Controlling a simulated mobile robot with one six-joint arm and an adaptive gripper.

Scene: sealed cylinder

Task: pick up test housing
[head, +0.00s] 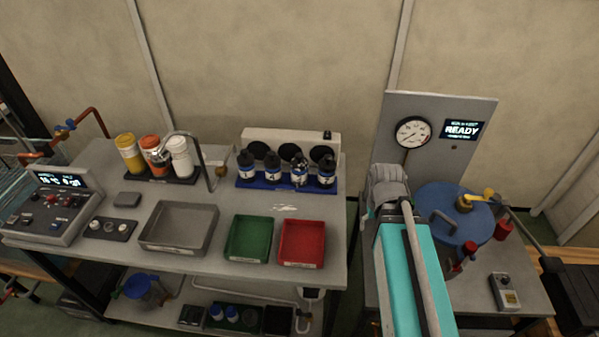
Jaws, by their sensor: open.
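I cannot tell for certain which thing is the test housing. Several upright blue and white cylinders with dark tops stand in a blue rack (262,184) at the back of the left bench. The third cylinder from the left (299,173) looks more silvery than its neighbours. My arm, teal with a grey end joint, reaches up in front of the right bench, well to the right of the rack. My gripper's fingers cannot be made out; they seem hidden behind the arm. Nothing held is visible.
Grey (181,226), green (249,238) and red (302,242) trays line the bench front. Three coloured containers (152,159) and a metal tap-like post (205,165) stand further left. A large blue-lidded vessel (455,213) and a gauge panel (440,150) reading READY are at right.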

